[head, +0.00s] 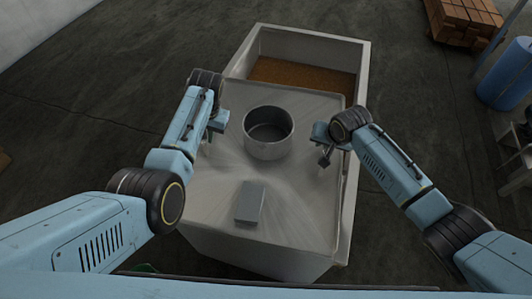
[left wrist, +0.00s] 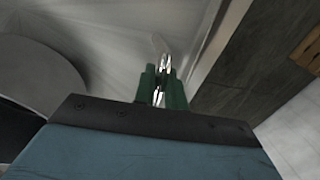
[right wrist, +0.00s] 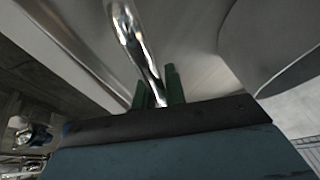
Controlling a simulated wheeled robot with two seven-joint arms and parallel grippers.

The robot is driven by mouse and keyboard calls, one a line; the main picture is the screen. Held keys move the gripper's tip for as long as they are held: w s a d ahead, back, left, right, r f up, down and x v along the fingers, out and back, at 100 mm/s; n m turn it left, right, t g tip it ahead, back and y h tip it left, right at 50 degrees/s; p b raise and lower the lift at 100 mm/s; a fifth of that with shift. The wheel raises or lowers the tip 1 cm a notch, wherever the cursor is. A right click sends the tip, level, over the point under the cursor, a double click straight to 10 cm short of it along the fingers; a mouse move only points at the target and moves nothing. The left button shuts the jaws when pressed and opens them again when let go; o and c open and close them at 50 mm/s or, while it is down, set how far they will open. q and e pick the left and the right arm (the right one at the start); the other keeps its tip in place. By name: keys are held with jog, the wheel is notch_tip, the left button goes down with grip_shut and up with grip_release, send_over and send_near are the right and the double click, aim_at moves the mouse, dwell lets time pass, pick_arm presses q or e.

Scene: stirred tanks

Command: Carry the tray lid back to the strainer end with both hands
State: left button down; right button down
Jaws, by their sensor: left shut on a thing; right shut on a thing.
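The tray lid (head: 205,195) is a broad grey metal sheet covering the near and middle part of a long metal trough (head: 357,70). My left gripper (head: 213,135) is at the lid's left side. In the left wrist view its green fingers (left wrist: 161,88) are shut on a shiny metal handle (left wrist: 165,62). My right gripper (head: 324,158) is at the lid's right side. In the right wrist view its fingers (right wrist: 160,88) are shut on a shiny bar handle (right wrist: 132,38). I cannot make out a strainer.
A round open metal pot (head: 268,148) stands on the lid between my grippers. A small grey block (head: 250,203) sits nearer me. The trough's far end is open, with orange-brown contents (head: 300,80). A brick-laden pallet (head: 462,20) and blue drum (head: 505,75) stand far right.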

pick_arm(q)
jog(key=shift+f, duration=0.25)
pick_arm(e)
jog(key=shift+a+f, duration=0.1)
jog(key=shift+f, duration=0.05)
pick_arm(q)
jog(key=c, duration=1.8)
grip_release()
jog(key=shift+f, duration=0.1)
jog(key=shift+c, duration=0.2)
pick_arm(e)
jog(key=c, duration=1.8)
grip_release()
jog(key=shift+f, duration=0.15)
jog(key=shift+c, duration=0.2)
pick_arm(q)
jog(key=o, duration=0.4)
pick_arm(e)
jog(key=o, duration=0.4)
pick_arm(q)
jog(key=r, duration=0.4)
jog(key=d+r, duration=0.1)
jog(key=r, duration=0.3)
jog(key=d+r, duration=0.1)
jog(key=r, duration=0.3)
jog(key=shift+s+d, duration=0.2)
pick_arm(e)
jog(key=v, duration=1.2)
